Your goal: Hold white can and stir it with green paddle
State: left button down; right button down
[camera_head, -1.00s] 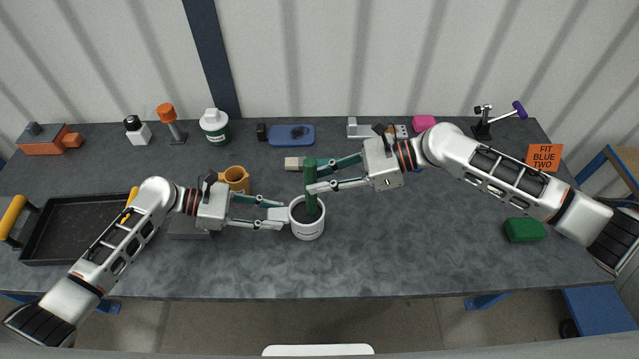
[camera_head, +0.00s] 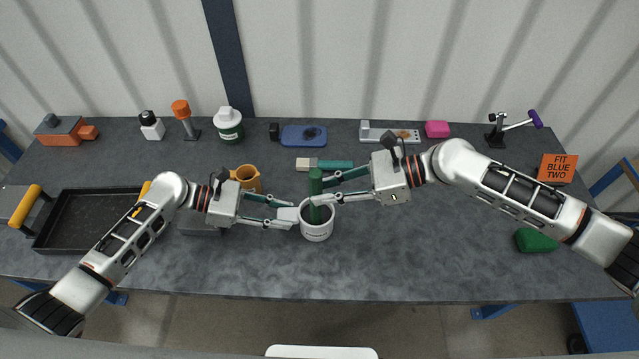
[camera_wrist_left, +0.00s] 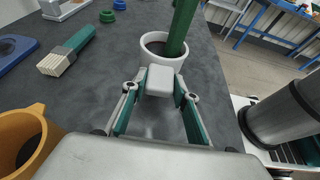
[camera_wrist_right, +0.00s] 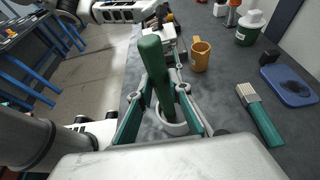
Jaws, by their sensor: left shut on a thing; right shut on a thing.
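The white can (camera_head: 317,231) stands upright on the grey table near its front middle, with dark contents. The can (camera_wrist_left: 153,40) also shows in the left wrist view. My left gripper (camera_head: 287,214) is shut on a pale block-like handle (camera_wrist_left: 160,80) at the can's left side. The green paddle (camera_head: 315,183) stands roughly upright with its lower end inside the can. My right gripper (camera_head: 318,192) is shut on the paddle's green shaft, just above the can's rim. The paddle (camera_wrist_right: 156,70) leans in the right wrist view. Its lower end is hidden in the can.
An orange mug (camera_head: 247,178) stands left of the can, behind my left gripper. A brush with a green handle (camera_head: 335,165) lies behind the paddle. A black tray (camera_head: 85,215) is at the left, a green block (camera_head: 536,240) at the right. The front middle table is clear.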

pick_arm(q)
jog(key=shift+s+f, duration=0.15)
jog(key=shift+f, duration=0.1)
jog(key=shift+a, duration=0.1)
pick_arm(e)
notch_tip(320, 180, up, 9)
jog(key=w, duration=0.1)
jog(key=shift+w+f, duration=0.15)
jog(key=shift+w, duration=0.15)
dwell(0.7)
dwell(0.6)
notch_tip(320, 180, up, 5)
dwell(0.5)
